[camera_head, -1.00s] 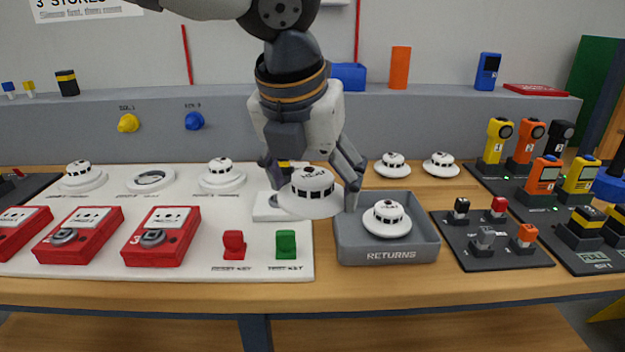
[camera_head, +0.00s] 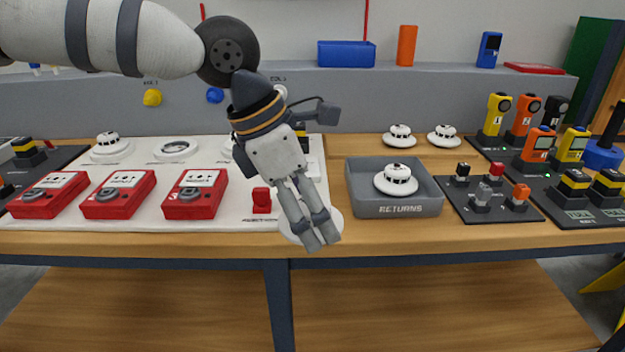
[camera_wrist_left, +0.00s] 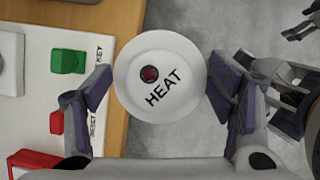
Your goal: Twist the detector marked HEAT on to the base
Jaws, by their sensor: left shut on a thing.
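The detector marked HEAT is a white round disc with a small red dot, facing the left wrist camera (camera_wrist_left: 160,78). My left gripper (camera_wrist_left: 160,90) is shut on it, one finger at each side of its rim. In the head view my left gripper (camera_head: 318,240) hides most of the detector (camera_head: 336,222), which is at the bench's front edge; the wrist view shows bare floor behind much of it. An empty ring-shaped base (camera_head: 176,149) is on the white board, between two positions with detectors fitted.
Red call points (camera_head: 119,194) line the front of the white board (camera_head: 60,222). A grey RETURNS tray (camera_head: 397,209) holds another white detector (camera_head: 396,180). Two more detectors (camera_head: 400,135) stand behind it. Dark mats with switches and handheld devices (camera_head: 488,207) fill the right side.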

